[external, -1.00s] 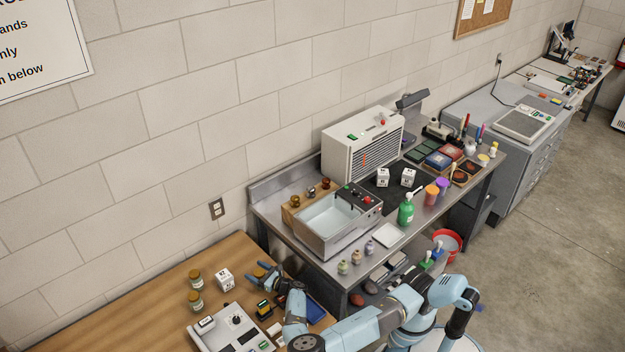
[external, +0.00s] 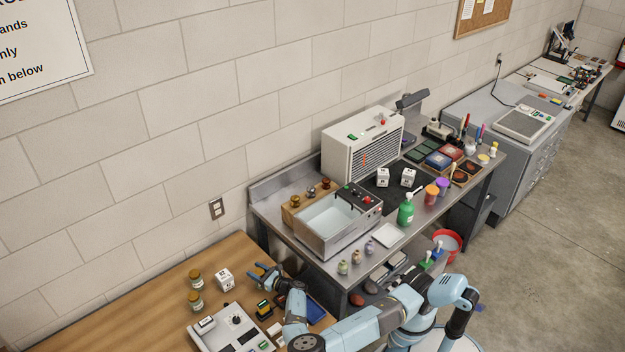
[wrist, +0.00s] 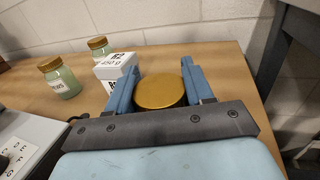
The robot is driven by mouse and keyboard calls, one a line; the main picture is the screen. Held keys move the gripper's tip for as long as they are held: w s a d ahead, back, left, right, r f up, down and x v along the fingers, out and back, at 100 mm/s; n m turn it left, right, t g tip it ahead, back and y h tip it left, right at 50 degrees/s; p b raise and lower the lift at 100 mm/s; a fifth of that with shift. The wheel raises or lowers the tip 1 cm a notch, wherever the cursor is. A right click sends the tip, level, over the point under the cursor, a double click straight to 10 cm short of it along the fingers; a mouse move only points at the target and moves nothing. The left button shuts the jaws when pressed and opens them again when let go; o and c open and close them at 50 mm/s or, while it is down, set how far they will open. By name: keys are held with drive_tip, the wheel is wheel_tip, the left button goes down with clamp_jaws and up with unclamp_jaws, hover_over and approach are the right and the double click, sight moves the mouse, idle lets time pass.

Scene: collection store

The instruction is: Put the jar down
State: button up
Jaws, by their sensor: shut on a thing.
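In the wrist view my gripper (wrist: 160,92) is shut on a jar (wrist: 160,91), whose round gold lid shows between the two blue fingers. The jar's body is hidden below the lid, and I cannot tell whether its base touches the wooden table (wrist: 228,75). In the external view my gripper (external: 262,273) is over the right part of the wooden table (external: 150,305); the held jar is hard to make out there.
Two other gold-lidded jars (wrist: 58,76) (wrist: 98,47) and a white labelled box (wrist: 116,68) stand left of my gripper. A device with a dial (external: 232,328) sits at the table's front. A steel bench with a water basin (external: 335,222) stands to the right. Bare wood shows right of the held jar.

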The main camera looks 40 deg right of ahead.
drive_tip(key=r, duration=1)
drive_tip(key=shift+s+a, duration=0.2)
drive_tip(key=shift+a, duration=0.15)
drive_tip(key=s+a+r+n+g+y, duration=0.3)
drive_tip(key=s+a+r+y, duration=0.3)
drive_tip(key=s+a+r, duration=0.8)
wheel_tip(320, 180, up, 3)
drive_tip(key=shift+s+a+f+n+g+y, duration=0.2)
drive_tip(key=shift+s+a+n+g+y, duration=0.15)
drive_tip(key=shift+a+n, duration=0.65)
